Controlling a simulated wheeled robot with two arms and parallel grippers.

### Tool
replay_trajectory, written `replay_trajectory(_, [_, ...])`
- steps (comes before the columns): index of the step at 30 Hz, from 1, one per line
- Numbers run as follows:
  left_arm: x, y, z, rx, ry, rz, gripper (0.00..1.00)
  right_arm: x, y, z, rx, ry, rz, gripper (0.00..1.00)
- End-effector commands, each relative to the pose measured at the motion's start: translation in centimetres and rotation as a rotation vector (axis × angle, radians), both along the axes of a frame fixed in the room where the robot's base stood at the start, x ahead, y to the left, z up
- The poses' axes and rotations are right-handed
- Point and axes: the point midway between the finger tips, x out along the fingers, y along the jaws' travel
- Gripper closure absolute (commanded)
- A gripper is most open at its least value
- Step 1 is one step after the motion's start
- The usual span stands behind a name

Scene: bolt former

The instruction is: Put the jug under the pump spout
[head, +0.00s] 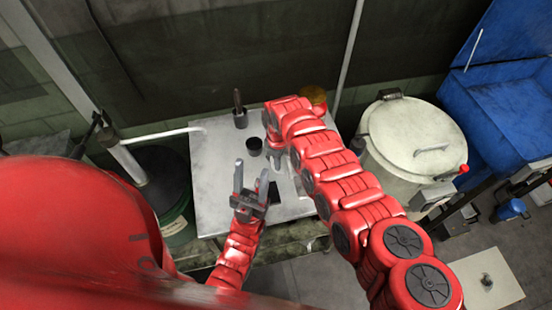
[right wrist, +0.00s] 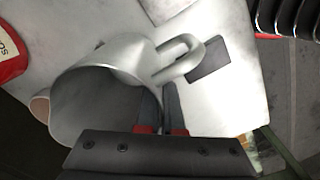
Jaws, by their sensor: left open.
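The jug (right wrist: 100,85) is a grey metal vessel with a loop handle (right wrist: 190,52), seen in the right wrist view with its mouth toward the camera. My right gripper (right wrist: 160,95) has its fingers close together at the jug's wall on the handle side, and they look shut on it. The pump spout (head: 170,134) is a pale pipe reaching right over the table's left edge. My left gripper (head: 255,172) is open and empty above the table's front part.
A dark flat piece (right wrist: 208,60) lies near the jug handle. A large pale drum (head: 415,140) stands right of the table. The table's left part is clear.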

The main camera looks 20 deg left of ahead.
Motion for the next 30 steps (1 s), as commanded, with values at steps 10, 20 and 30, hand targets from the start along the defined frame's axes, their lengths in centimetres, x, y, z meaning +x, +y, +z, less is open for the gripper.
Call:
replay_trajectory(10, [0.0, 0.0, 0.4, 0.0, 0.0, 0.0, 0.5, -0.3, -0.9, -2.1, 0.002, 0.0, 0.001, 1.0])
replay_trajectory(20, [0.0, 0.0, 0.1, 0.0, 0.0, 0.0, 0.5, -0.3, -0.9, -2.4, 0.002, 0.0, 0.001, 0.69])
replay_trajectory(30, [0.0, 0.0, 0.3, 0.0, 0.0, 0.0, 0.5, -0.3, -0.9, -2.1, 0.001, 0.0, 0.001, 0.66])
